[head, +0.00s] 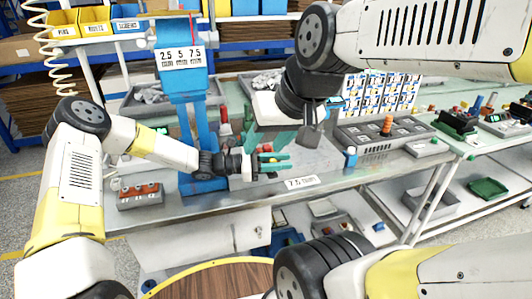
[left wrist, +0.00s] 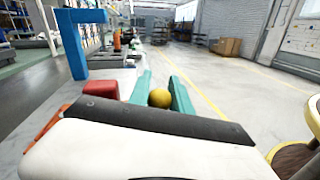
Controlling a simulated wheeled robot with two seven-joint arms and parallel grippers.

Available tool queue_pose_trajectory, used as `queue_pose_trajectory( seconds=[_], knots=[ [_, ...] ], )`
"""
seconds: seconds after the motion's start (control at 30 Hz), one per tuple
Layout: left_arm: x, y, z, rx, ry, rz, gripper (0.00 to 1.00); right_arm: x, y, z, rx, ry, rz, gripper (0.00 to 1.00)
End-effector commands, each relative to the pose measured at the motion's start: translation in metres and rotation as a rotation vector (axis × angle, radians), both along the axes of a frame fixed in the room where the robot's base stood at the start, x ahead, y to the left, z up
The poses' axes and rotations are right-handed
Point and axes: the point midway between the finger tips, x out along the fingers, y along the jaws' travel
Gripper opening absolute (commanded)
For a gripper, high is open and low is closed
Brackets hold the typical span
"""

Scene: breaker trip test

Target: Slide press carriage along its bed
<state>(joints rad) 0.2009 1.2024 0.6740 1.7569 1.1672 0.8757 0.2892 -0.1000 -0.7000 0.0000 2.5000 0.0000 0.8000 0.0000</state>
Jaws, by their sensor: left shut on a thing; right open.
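The blue press frame (head: 187,110) stands on the workbench and carries a 2.5 / 5 / 7.5 label (head: 181,57). It also shows as a blue arch in the left wrist view (left wrist: 76,45). My left gripper (head: 275,162) is at the bench's front, right of the press column, its teal fingers shut on a yellow ball knob (left wrist: 159,98). A red block (left wrist: 101,90) lies beside the fingers. Whether knob and block belong to the carriage cannot be told; the bed is largely hidden. My right gripper (head: 264,138) is open above and behind the left one, its teal fingers pointing down.
A 7.5 plate (head: 300,183) lies at the bench's front edge, near a blue-topped cylinder (head: 350,157). A grey panel with an orange knob (head: 387,125) stands to the right. A tray of orange-topped parts (head: 140,196) is at left. A round wooden table (head: 215,281) is in front.

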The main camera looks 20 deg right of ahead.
Motion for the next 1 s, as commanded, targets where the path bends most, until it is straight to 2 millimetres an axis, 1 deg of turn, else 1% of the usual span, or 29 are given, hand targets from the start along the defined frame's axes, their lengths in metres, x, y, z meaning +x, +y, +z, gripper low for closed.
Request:
queue_pose_trajectory(
  seconds=[0.1, 0.13, 0.17, 0.47, 0.57, 0.67, 0.8, 0.9, 1.0],
  knots=[
    [0.000, 0.000, 0.000, 0.000, 0.000, 0.001, 0.00, 0.000, 0.000, 0.000, 0.000, 0.000, 0.000, 0.47],
    [0.000, 0.000, 0.000, 0.000, 0.000, 0.001, 0.27, 0.000, 0.000, 0.000, 0.000, 0.000, 0.000, 0.47],
    [0.000, 0.000, 0.000, 0.000, 0.000, 0.001, 0.33, 0.000, 0.000, 0.000, 0.000, 0.000, 0.000, 0.47],
    [0.000, 0.001, 0.000, 0.000, 0.000, 0.001, 0.34, 0.000, 0.000, 0.000, 0.000, 0.000, 0.000, 0.47],
    [0.002, 0.006, 0.000, 0.000, -0.001, 0.002, 0.34, 0.000, 0.000, 0.000, 0.000, 0.000, 0.000, 0.47],
    [0.006, 0.020, 0.000, 0.000, -0.001, 0.004, 0.34, 0.000, 0.000, 0.000, 0.000, 0.000, 0.000, 0.47],
    [0.011, 0.045, 0.000, 0.001, -0.001, 0.004, 0.34, 0.000, 0.000, 0.000, 0.000, 0.000, 0.000, 0.47],
    [0.013, 0.060, 0.000, 0.000, -0.001, 0.003, 0.34, 0.000, 0.000, 0.000, 0.000, 0.000, 0.000, 0.47],
    [0.015, 0.070, 0.000, 0.000, -0.001, 0.002, 0.34, 0.000, 0.000, 0.000, 0.000, 0.000, 0.000, 0.47]
  ],
)
